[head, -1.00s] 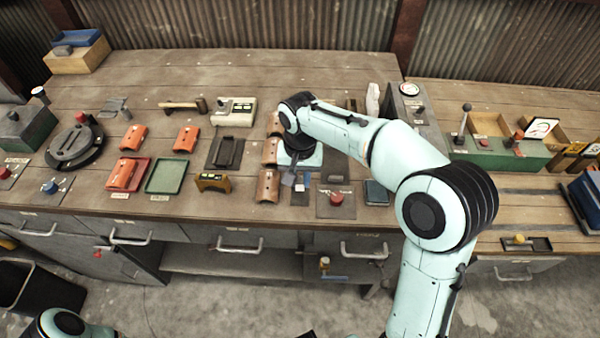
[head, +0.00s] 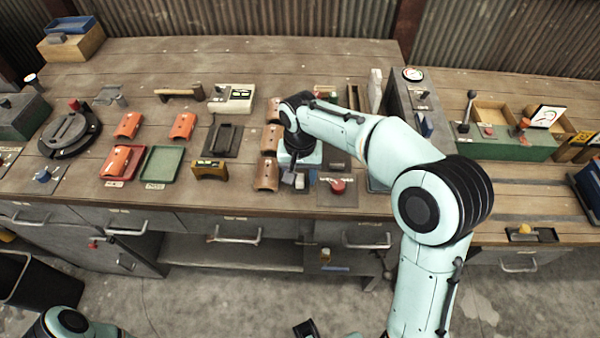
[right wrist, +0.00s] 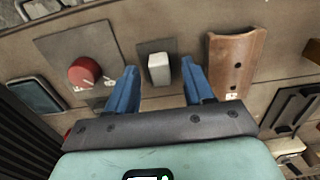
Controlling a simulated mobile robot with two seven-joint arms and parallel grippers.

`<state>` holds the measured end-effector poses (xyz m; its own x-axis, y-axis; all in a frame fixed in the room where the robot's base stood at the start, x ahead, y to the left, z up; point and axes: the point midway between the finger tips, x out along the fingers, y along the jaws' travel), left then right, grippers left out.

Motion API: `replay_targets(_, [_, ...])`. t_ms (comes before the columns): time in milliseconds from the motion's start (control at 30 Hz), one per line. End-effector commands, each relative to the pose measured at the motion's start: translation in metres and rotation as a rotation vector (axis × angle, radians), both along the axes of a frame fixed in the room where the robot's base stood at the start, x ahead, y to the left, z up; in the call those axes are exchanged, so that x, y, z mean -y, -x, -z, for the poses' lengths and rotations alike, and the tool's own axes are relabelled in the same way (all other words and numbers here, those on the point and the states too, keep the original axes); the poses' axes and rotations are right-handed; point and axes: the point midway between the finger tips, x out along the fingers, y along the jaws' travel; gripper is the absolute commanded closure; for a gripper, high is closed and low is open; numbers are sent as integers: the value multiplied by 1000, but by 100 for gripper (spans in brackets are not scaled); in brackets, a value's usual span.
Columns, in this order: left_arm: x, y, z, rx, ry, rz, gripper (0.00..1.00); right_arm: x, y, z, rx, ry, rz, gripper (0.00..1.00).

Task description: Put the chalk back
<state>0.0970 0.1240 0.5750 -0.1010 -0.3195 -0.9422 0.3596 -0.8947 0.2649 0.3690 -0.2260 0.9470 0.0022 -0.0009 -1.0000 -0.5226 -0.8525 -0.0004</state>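A small white block (right wrist: 159,69), which looks like the chalk, stands on a small dark square plate (right wrist: 147,47) in the right wrist view. My right gripper (right wrist: 160,88) is open, its two blue fingers apart on either side of the block's line. The block lies between or just beyond the fingertips; I see gaps on both sides and no contact. In the head view my right gripper (head: 299,178) is low over the bench's front part, and a pale block shows by its fingers. My left gripper is not recognisable; only a piece of my left arm shows at bottom left.
A red knob on a plate (right wrist: 84,72) is left of the fingers, and a curved brown tile (right wrist: 233,62) is close on the right. The wooden bench (head: 150,70) also carries orange tiles, a green tray (head: 163,166) and a wooden bridge-shaped block (head: 210,168).

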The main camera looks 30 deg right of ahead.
Motion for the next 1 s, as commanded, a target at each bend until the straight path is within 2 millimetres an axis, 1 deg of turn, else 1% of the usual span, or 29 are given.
replay_targets(233, [0, 0, 0, 0, 0, 0, 57, 0, 0, -2, 0, 0, 0, 48])
replay_targets(367, [0, -1, -3, 1, 0, 0, 57, 0, -1, -15, 4, -1, 0, 48])
replay_targets(467, [0, -3, -6, 3, 0, 0, 57, 0, -1, -35, 6, -1, 0, 48])
replay_targets(700, [0, -8, -18, 9, 0, 0, 57, 0, -1, -91, 6, -1, 0, 48])
replay_targets(800, [0, -10, -23, 11, 0, 1, 57, 0, -1, -109, 4, -1, 0, 48])
replay_targets(900, [0, -12, -26, 13, 0, 0, 57, 0, 0, -123, 2, 0, 0, 48])
replay_targets(1000, [0, -12, -28, 14, -1, 0, 57, 0, 0, -131, 1, 0, 0, 48])
